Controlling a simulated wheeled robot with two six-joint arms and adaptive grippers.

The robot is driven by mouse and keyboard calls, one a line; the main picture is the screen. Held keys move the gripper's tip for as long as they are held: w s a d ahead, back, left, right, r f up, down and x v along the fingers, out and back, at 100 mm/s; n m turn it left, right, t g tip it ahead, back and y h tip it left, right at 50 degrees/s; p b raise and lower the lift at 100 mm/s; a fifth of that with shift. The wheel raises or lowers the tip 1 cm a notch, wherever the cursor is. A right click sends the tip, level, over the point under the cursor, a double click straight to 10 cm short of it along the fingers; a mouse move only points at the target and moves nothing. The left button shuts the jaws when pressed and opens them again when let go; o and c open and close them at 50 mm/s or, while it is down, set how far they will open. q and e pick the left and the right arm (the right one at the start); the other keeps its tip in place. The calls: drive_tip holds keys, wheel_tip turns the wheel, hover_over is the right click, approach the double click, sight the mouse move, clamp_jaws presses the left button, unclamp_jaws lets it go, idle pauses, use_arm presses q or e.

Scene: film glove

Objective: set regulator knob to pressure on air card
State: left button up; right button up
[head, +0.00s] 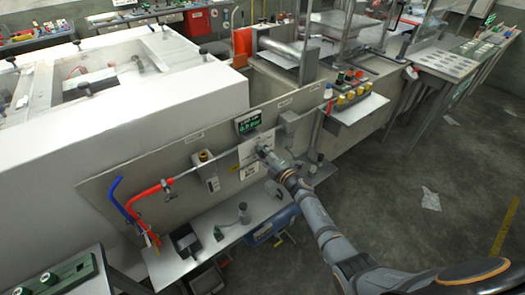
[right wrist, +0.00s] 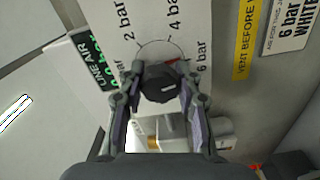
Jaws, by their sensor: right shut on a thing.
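The black regulator knob (right wrist: 162,83) sits on a pale dial plate (right wrist: 140,22) marked 2 bar, 4 bar and 6 bar. A red mark shows on the scale beside the knob. A small pale mark shows on the knob; I cannot tell its reading. My right gripper (right wrist: 165,97) is shut on the knob, one finger on each side. In the head view my right gripper (head: 263,151) reaches the wall panel and hides the knob. The air card (right wrist: 290,25), partly cut off, reads 6 bar and WHITE. My left gripper is out of view.
A green-lettered line air display (head: 247,121) is above the dial; it also shows in the right wrist view (right wrist: 88,58). A yellow vent label (right wrist: 245,40) is beside the dial. A red hose (head: 146,192), a blue hose (head: 116,191) and a low shelf (head: 205,238) are nearby.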

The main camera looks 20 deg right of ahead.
drive_tip(key=shift+m+p, duration=0.45)
drive_tip(key=shift+m, duration=0.55)
drive_tip(key=o, duration=1.2)
drive_tip(key=v, duration=1.2)
